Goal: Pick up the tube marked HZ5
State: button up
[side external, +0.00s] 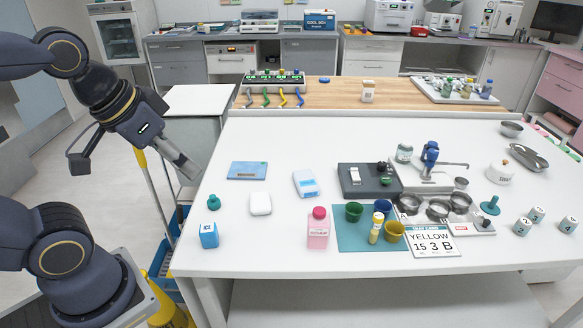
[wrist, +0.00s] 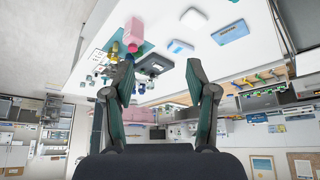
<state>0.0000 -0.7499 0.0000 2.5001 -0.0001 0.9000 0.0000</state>
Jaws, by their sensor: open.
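I cannot read the marking HZ5 on anything in either view. A small upright yellow tube-like container (side external: 375,228) stands on the teal mat (side external: 350,238) among a green, a blue and a yellow cup; its label is too small to read. My gripper (side external: 188,168) is over the left edge of the white table, apart from all the objects. In the wrist view my gripper (wrist: 160,75) has its two fingers spread, with nothing between them. That view is turned over, and no marked tube can be made out in it.
A white box (side external: 260,204), a blue box (side external: 209,236) and a blue flat pack (side external: 247,170) lie nearer my gripper. A dark device (side external: 350,190) and metal bowls (side external: 438,209) crowd the right.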

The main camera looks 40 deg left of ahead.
jog(key=w+d+r+t, duration=0.2)
jog(key=w+r, duration=0.7)
jog(key=w, duration=0.4)
jog(key=m+g+h, duration=0.1)
jog(key=m+g, duration=0.1)
send_over(378, 216)
jog(key=s+a, duration=0.3)
jog(key=s, duration=0.1)
notch_tip(378, 216, down, 14)
jog(key=shift+m+g, duration=0.4)
jog(key=shift+g, duration=0.3)
jog(key=x, duration=0.5)
jog(key=s+d+x, duration=0.1)
jog(key=x, duration=0.4)
jog(key=s+x, duration=0.1)
jog(key=x, duration=0.4)
jog(key=shift+s+d+f, duration=0.25)
jog(key=shift+d+f, duration=0.15)
jog(key=shift+f, duration=0.05)
jog(key=x, duration=0.5)
jog(key=shift+s+a+f, duration=0.15)
jog(key=shift+a+f, duration=0.1)
jog(key=shift+f, duration=0.25)
jog(key=c, duration=1)
